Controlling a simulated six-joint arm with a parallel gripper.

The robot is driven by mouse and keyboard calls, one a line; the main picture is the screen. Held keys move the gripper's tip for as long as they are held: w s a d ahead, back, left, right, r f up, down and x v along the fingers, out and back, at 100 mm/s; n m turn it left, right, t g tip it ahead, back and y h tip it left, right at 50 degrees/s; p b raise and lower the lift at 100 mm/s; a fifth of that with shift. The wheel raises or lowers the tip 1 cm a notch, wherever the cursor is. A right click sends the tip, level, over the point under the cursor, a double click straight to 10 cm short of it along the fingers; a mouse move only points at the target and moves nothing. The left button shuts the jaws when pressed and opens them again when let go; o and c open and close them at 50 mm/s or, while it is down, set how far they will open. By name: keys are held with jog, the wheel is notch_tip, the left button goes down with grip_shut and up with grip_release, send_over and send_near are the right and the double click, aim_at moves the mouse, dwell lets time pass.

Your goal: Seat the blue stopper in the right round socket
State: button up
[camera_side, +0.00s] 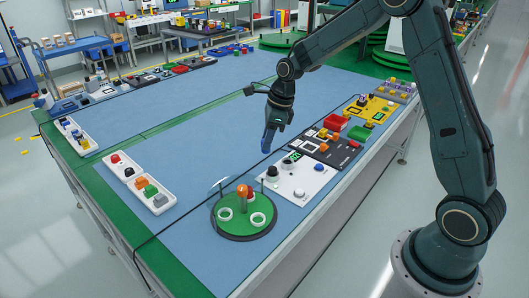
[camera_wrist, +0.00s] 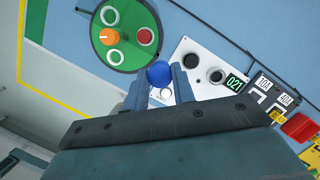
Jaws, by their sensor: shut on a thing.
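My gripper (camera_wrist: 160,86) is shut on the blue stopper (camera_wrist: 159,73), held between its fingertips. In the side view my gripper (camera_side: 271,135) points down, with the stopper (camera_side: 267,146) above the blue table, behind the turntable. The green turntable (camera_side: 238,230) stands at the front; it also shows at the top of the wrist view (camera_wrist: 125,62). It carries an orange knob (camera_side: 242,191) and white round sockets. In the side view, the left socket (camera_side: 225,214) and the right socket (camera_side: 258,219) look empty. A red piece (camera_wrist: 145,36) sits in another socket.
A white panel (camera_side: 305,180) with dark round parts lies right of the turntable; darker and yellow panels continue behind it. White trays (camera_side: 157,204) with coloured pieces lie left. A thin clear guard (camera_side: 218,183) seems to stand at the turntable. The blue table middle is free.

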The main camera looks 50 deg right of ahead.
jog(key=w+d+f+m, duration=0.1)
jog(key=d+f, duration=0.2)
jog(key=d, duration=0.4)
jog(key=w+d+f+m, duration=0.1)
jog(key=d+f+m, duration=0.1)
jog(key=d+f, duration=0.2)
jog(key=d, duration=0.3)
jog(key=shift+w+d+f+t+h, duration=0.2)
jog(key=shift+d+t+h, duration=0.1)
jog(key=shift+d+t, duration=0.1)
jog(key=shift+f, duration=0.15)
jog(key=shift+f, duration=2.15)
jog(key=shift+f, duration=1.15)
jog(key=o, duration=1)
jog(key=shift+o, duration=0.2)
jog(key=shift+r, duration=0.1)
